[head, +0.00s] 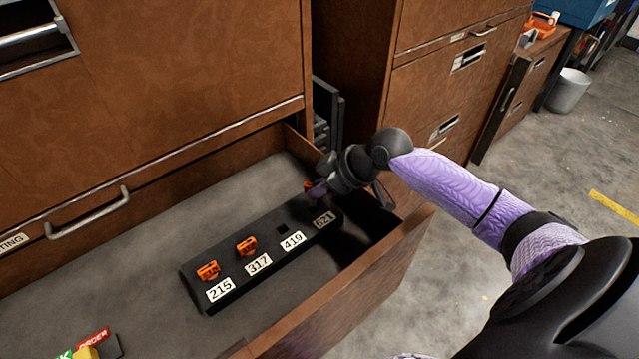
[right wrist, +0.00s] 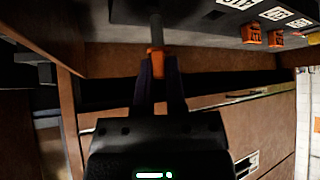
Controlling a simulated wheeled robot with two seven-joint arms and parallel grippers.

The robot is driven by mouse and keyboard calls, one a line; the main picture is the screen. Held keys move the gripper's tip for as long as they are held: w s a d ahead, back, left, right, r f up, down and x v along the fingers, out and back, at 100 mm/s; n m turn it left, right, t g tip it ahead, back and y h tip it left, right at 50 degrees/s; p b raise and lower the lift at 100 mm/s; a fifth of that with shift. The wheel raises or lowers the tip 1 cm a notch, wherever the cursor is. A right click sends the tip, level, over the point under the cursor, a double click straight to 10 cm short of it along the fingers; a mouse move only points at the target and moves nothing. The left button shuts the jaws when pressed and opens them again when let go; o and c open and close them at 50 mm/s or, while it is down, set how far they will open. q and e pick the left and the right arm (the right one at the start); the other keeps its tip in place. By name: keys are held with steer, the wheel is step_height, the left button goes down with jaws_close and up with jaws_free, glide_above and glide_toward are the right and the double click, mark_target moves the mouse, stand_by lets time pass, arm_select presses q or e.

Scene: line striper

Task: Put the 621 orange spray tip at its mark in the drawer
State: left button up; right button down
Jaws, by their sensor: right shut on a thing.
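The open drawer (head: 130,270) holds a black rack (head: 200,297) with white labels 215, 317, 419 and 621. My right gripper (head: 312,190) is at the rack's far end, by the 621 label (head: 324,219). It is shut on a small orange spray tip (head: 307,186), also seen between the fingers in the right wrist view (right wrist: 157,62). A grey stem extends from the tip toward the rack; I cannot tell whether it touches or is seated. Other orange tips stand at 215 (head: 208,271) and 317 (head: 246,246). My left gripper is not in view.
The spot at 419 shows a bare square hole (head: 282,229). The drawer's front wall (head: 350,290) runs close below my right arm. A red, yellow and green item (head: 90,346) lies at the lower left.

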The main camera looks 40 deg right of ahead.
mark_target(316, 203)
steer(key=shift+p, duration=0.3)
stand_by(0.4)
steer(key=shift+f+b, duration=1.35)
steer(key=shift+f, duration=0.8)
stand_by(1.1)
steer(key=shift+c, duration=1.4)
jaws_free()
steer(key=shift+r, duration=0.1)
steer(key=p+v, duration=0.4)
steer(key=p, duration=0.1)
steer(key=shift+s+r, duration=0.1)
steer(key=shift+r, duration=0.4)
steer(key=shift+s+d+r+p, duration=0.55)
steer(key=shift+p, duration=0.35)
steer(key=shift+s+r, duration=0.1)
steer(key=shift+s, duration=0.1)
